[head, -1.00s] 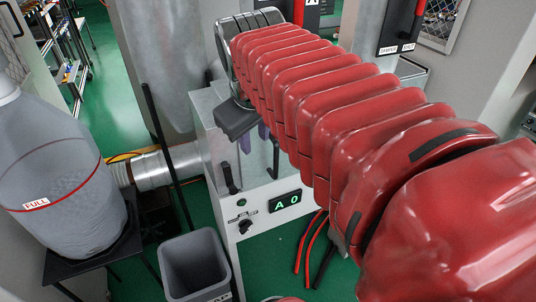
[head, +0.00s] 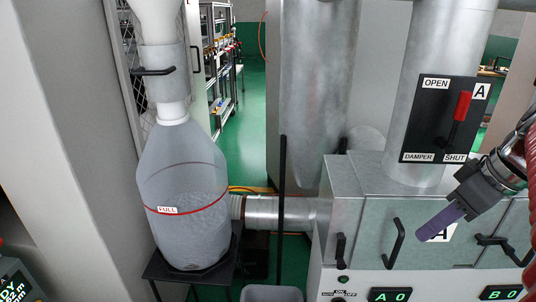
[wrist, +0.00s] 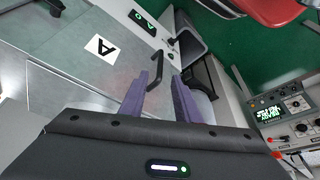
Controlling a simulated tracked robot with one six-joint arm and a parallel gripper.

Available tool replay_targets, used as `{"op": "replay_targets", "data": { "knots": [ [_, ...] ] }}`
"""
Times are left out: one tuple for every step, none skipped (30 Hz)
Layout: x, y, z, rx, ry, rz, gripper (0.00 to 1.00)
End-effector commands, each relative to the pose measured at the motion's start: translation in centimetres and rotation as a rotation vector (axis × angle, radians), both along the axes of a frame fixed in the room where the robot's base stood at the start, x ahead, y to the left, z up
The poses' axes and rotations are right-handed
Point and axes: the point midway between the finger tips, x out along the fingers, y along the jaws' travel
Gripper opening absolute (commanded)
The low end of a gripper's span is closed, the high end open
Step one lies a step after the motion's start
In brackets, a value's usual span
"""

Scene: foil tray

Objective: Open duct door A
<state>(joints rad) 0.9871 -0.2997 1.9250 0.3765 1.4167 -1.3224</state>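Duct door A (head: 372,215) is on the front of the grey metal duct box and looks closed. Its black bar handle (head: 394,243) stands left of the white A label (head: 440,232). In the head view my gripper (head: 428,233), with purple fingers, is just right of the handle and covers part of the label. In the wrist view my gripper (wrist: 168,72) has its fingers apart with nothing held. The black handle (wrist: 153,82) shows between them, beside the left finger. The A label (wrist: 100,47) is to the left. I cannot tell the depth gap to the handle.
A damper panel (head: 420,120) with a red lever (head: 462,106) is above the door. A clear container (head: 183,195) marked FULL stands left on a black stand. A thin black post (head: 282,210) and grey bin (head: 272,293) stand between. Another handle (head: 494,240) is at right.

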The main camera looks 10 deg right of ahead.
Motion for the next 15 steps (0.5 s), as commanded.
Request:
{"op": "replay_targets", "data": {
  "knots": [
    [-0.01,0.06,0.00,0.004,-0.005,0.005,0.29],
    [0.01,0.10,0.02,0.005,-0.007,0.008,0.29],
    [0.02,0.12,0.02,0.005,-0.008,0.009,0.29],
    [0.02,0.12,0.01,0.005,-0.007,0.009,0.29],
    [0.03,0.13,0.02,0.005,-0.007,0.009,0.29],
    [0.02,0.12,0.01,0.005,-0.006,0.009,0.29],
    [0.03,0.11,0.01,0.005,-0.006,0.009,0.29],
    [0.03,0.11,0.00,0.005,-0.006,0.009,0.29],
    [0.03,0.12,0.00,0.005,-0.006,0.009,0.29],
    [0.04,0.12,-0.02,0.005,-0.006,0.009,0.29],
    [0.06,0.12,-0.06,0.004,-0.005,0.008,0.29],
    [0.10,0.13,-0.16,0.005,-0.005,0.009,0.29],
    [0.14,0.15,-0.26,0.005,-0.005,0.009,0.29],
    [0.19,0.17,-0.41,0.005,-0.005,0.009,0.29],
    [0.29,0.20,-0.65,0.005,-0.005,0.008,0.29]
  ]
}}
